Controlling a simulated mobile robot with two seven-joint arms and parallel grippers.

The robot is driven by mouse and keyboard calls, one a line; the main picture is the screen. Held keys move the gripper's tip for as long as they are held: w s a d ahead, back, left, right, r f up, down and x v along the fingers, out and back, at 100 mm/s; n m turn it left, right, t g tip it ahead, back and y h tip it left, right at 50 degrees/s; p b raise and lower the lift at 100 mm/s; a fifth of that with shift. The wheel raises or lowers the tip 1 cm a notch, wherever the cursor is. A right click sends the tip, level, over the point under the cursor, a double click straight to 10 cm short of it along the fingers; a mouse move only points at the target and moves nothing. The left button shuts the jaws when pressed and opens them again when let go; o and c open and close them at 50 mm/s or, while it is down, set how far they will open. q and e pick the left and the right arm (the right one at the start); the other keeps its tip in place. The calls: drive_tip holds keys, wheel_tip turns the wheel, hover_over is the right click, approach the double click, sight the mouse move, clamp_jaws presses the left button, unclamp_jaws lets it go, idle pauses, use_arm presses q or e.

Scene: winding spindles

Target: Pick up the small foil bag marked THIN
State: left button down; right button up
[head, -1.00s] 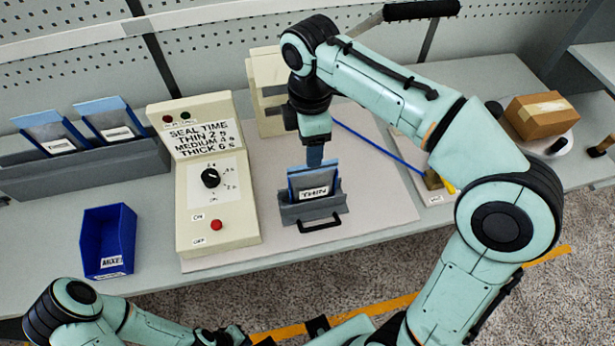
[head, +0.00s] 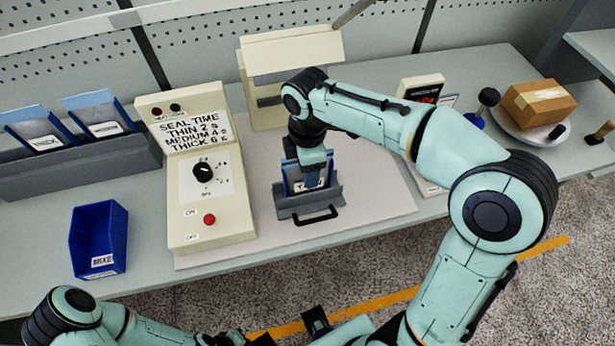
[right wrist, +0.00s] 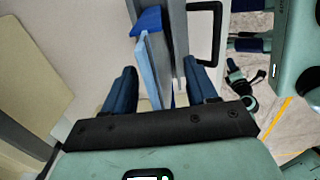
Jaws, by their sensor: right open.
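The small foil bag (head: 292,176) stands upright in a grey holder (head: 308,205) with a black front handle. Its THIN label is mostly covered by my gripper now, but it read upside down in the earlier head view. My right gripper (head: 312,180) points down over the bag from above. In the right wrist view, the open fingers of the right gripper (right wrist: 161,88) are on either side of the bag's pale blue edge (right wrist: 150,70), with gaps visible.
A cream control box (head: 212,220) with a seal-time sign stands left of the holder, and a cream machine (head: 290,55) behind it.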

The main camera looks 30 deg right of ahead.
drive_tip(key=shift+c, duration=0.3)
clamp_jaws()
drive_tip(key=shift+r, duration=0.15)
